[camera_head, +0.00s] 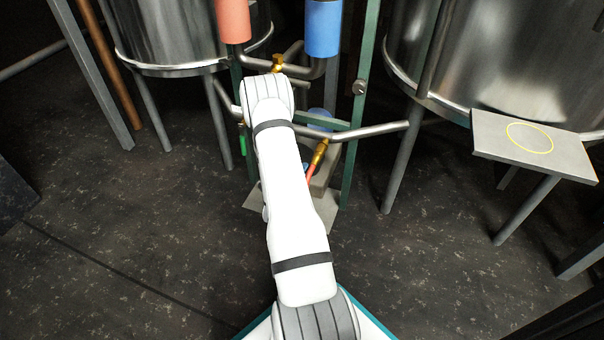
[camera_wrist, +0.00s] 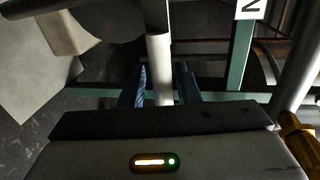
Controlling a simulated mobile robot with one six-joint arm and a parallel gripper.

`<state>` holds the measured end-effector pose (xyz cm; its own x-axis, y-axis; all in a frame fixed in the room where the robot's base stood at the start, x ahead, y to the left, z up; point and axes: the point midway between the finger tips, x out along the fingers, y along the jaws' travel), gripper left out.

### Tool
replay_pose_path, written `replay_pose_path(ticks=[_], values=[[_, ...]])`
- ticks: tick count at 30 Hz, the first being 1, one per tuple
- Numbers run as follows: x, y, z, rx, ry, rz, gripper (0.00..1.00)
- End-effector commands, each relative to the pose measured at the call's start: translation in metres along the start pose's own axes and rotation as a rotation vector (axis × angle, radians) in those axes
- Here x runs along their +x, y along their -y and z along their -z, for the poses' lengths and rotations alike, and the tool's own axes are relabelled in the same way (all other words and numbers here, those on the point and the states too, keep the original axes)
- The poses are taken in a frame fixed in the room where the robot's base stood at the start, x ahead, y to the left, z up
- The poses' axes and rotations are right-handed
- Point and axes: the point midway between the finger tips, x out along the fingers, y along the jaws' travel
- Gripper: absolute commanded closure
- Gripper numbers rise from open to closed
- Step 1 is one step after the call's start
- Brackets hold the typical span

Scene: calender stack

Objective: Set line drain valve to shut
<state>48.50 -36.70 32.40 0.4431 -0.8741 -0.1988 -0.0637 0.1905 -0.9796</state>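My gripper shows in the wrist view (camera_wrist: 160,88). Its two blue fingers stand apart, with a pale pipe (camera_wrist: 159,65) visible in the gap; I cannot tell whether the pipe lies between them or beyond. In the head view my white forearm hides the gripper. A brass valve with a red-orange handle (camera_head: 309,176) sits right of the arm. Another brass valve (camera_head: 278,63) sits above the arm's end, and a green handle (camera_head: 243,140) hangs to its left. A brass fitting (camera_wrist: 299,135) shows at the wrist view's right edge. No readable label identifies the line drain valve.
Green frame posts (camera_head: 361,100) and grey pipes (camera_head: 375,130) surround the valves. Red (camera_head: 233,20) and blue (camera_head: 323,28) cylinders stand above. Steel tanks (camera_head: 175,35) flank the frame. A small table (camera_head: 490,142) with a yellow ring stands right. Dark floor is clear at lower left.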

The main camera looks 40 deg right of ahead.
Motion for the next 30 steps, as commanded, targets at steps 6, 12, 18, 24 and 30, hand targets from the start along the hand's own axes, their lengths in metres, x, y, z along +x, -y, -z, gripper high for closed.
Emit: replay_pose_path(ticks=[6,12,18,24,30], values=[[0.001,0.001,-0.001,0.001,0.002,0.003,0.63],[-0.007,0.002,-0.002,-0.001,0.004,0.002,0.63],[-0.040,0.003,-0.002,-0.003,0.006,-0.001,0.63],[-0.069,0.002,-0.002,-0.002,0.004,0.000,0.63],[-0.078,0.000,-0.001,0.000,0.002,0.002,0.63]])
